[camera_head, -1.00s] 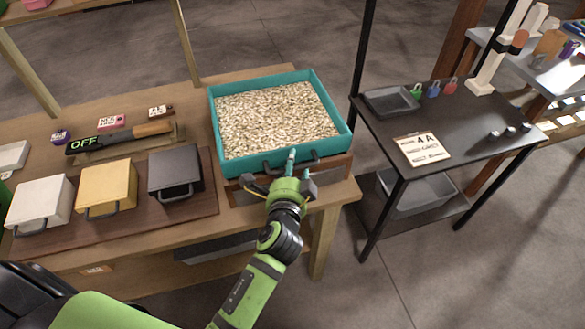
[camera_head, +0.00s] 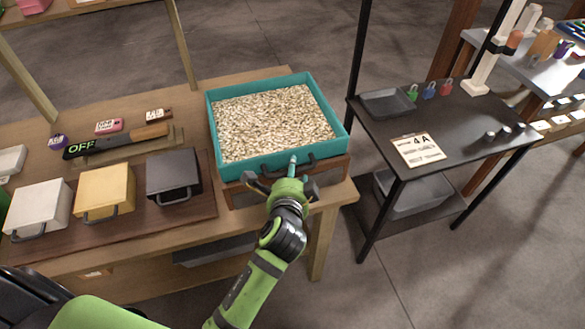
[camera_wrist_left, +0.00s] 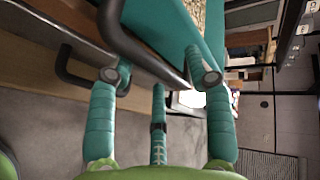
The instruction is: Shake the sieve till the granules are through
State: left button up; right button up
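The sieve (camera_head: 213,128) is a teal square tray with dark handles, filled with pale granules (camera_head: 275,122) across its whole area. It sits on a wooden box (camera_head: 330,172) near the table's front edge. My left gripper (camera_head: 288,178) is at the sieve's front side, by the front handle (camera_head: 310,158). In the left wrist view the fingers of my left gripper (camera_wrist_left: 160,78) are spread apart. The dark handle (camera_wrist_left: 140,50) runs between and beyond them; firm contact does not show. What lies under the granules is hidden. My right gripper is not in view.
White, yellow and dark lidded boxes (camera_head: 104,192) stand left of the sieve on a brown board. A dark side table (camera_head: 465,140) with a tray, card and padlocks stands at right, across a floor gap.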

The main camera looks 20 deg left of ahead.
pick_arm(q)
jog(key=p+v, duration=0.2)
jog(key=v, duration=0.5)
jog(key=shift+s+f, duration=0.3)
jog(key=shift+s, duration=0.1)
jog(key=shift+d, duration=0.1)
dwell(0.5)
